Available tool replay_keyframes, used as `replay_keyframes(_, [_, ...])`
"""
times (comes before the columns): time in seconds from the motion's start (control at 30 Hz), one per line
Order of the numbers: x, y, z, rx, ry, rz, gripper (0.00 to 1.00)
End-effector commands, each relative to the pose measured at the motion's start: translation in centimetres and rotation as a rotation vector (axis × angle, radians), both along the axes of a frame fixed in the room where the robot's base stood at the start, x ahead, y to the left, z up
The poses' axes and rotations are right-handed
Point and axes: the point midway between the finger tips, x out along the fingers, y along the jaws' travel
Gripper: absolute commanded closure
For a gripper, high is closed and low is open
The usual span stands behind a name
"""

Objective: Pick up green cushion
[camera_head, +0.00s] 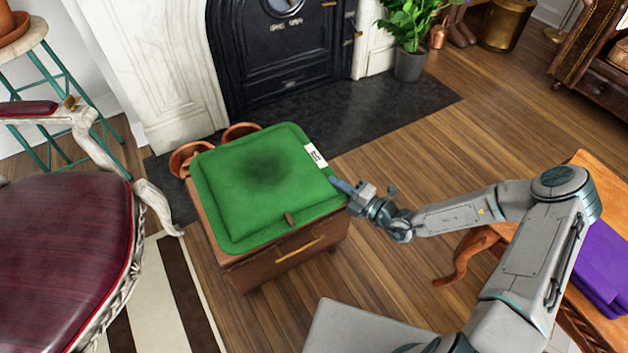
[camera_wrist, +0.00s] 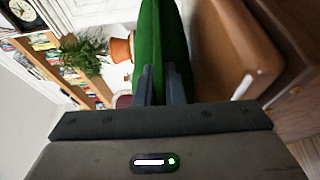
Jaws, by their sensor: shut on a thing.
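The green cushion (camera_head: 258,180) lies flat on top of a brown wooden chest (camera_head: 285,262), with a white tag at its right edge and a dark patch in its middle. My gripper (camera_head: 340,184) is at the cushion's right edge, near the tag. In the wrist view my gripper (camera_wrist: 164,84) has its two dark fingers closed on the edge of the green cushion (camera_wrist: 160,40). The chest's brown side (camera_wrist: 222,50) is close beside the fingers there. I cannot tell whether the cushion is lifted off the chest.
A red-seated chair (camera_head: 65,255) stands at the left of the chest. Terracotta pots (camera_head: 190,157) sit behind it, before the black fireplace (camera_head: 275,50). A wooden table (camera_head: 590,185) with a purple cloth item (camera_head: 603,262) stands at the right. Wood floor is clear between chest and table.

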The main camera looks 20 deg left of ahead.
Motion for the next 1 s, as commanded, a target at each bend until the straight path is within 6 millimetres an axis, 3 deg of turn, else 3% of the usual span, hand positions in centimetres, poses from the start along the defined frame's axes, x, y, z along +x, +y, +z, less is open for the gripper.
replay_keyframes(0.3, [0.0,0.1,4.6,0.004,-0.003,0.000,1.00])
replay_keyframes(0.7, [0.0,-8.5,9.4,0.003,-0.002,-0.002,1.00])
replay_keyframes(1.0, [-0.2,-11.4,11.4,0.004,0.000,0.000,1.00])
